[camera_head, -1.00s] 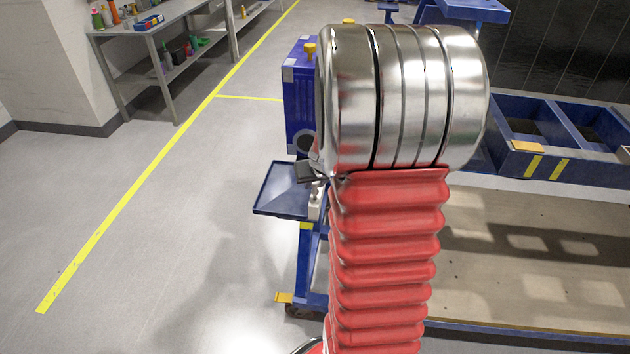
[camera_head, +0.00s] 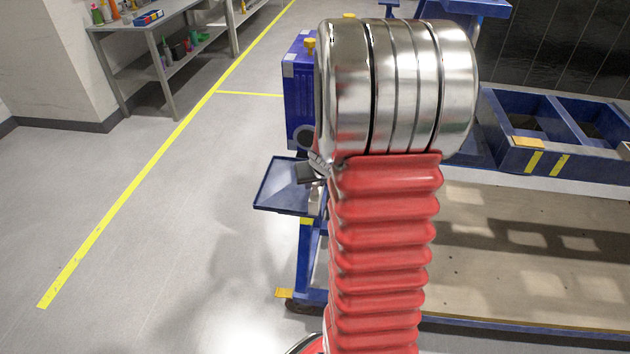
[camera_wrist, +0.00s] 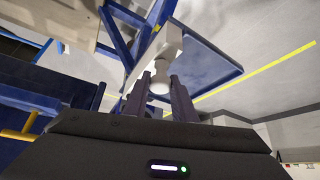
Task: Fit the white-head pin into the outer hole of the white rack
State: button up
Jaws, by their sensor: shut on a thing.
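The white-head pin (camera_wrist: 160,82) shows in the wrist view as a round white head between my two dark fingers. My gripper (camera_wrist: 161,98) is shut on it. The pin's shank is hidden behind the head and fingers. The white rack (camera_wrist: 170,42) is a pale block just beyond the pin, beside the blue tray. Its holes cannot be made out, and I cannot tell whether the pin touches it. In the head view my gripper (camera_head: 312,172) is a small dark shape above the tray, mostly hidden by my arm; the pin cannot be made out there.
The blue tray (camera_head: 280,190) sticks out left of a blue wheeled frame (camera_head: 307,260). A blue box with a yellow knob (camera_head: 298,95) stands behind. Blue bins (camera_head: 515,158) are at the right. The floor left of the tray is clear.

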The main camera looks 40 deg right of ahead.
jog(key=shift+f, duration=0.15)
jog(key=o, duration=1.2)
jog(key=shift+c, duration=0.2)
jog(key=v, duration=1.3)
jog(key=shift+s+r, duration=0.2)
jog(key=shift+s, duration=0.05)
jog(key=shift+a, duration=0.15)
